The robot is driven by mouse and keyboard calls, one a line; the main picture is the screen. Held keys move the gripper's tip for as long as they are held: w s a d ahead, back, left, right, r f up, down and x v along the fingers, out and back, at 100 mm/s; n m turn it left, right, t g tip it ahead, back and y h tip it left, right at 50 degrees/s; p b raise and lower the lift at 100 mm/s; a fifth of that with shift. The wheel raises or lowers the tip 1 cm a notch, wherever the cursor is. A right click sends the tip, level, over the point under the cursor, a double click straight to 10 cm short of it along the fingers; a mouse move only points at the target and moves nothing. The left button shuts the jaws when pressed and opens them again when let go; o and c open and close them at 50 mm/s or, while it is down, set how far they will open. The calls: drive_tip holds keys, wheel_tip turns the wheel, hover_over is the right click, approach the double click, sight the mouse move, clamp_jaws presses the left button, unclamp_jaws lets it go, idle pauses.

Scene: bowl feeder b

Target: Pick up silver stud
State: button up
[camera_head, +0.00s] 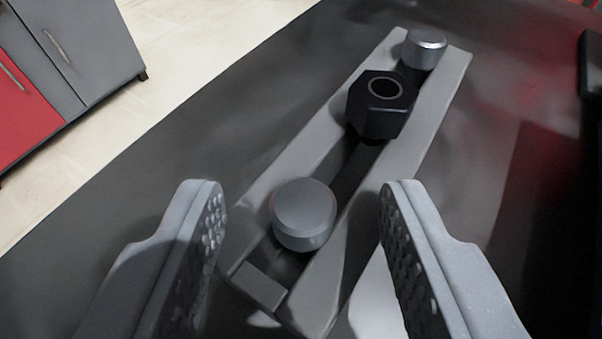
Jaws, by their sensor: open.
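A shiny silver round stud (425,48) stands at the far end of a grey slotted rail (410,150). A second round stud (303,213), duller grey in this light, stands at the near end of the same slot. I cannot tell for sure which of the two is the named silver stud. My gripper (303,190) is open and empty. Its two fingers stand left and right of the near stud, with a gap on each side and no visible contact. The lower parts of both studs are partly hidden in the slot.
A black hex nut (381,104) with a round hole sits in the slot between the studs, close to the far one. The rail rests on a dark surface (200,140), bare to its left. Red and grey cabinets (85,50) stand beyond, at upper left.

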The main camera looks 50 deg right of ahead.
clamp_jaws()
idle(0.3)
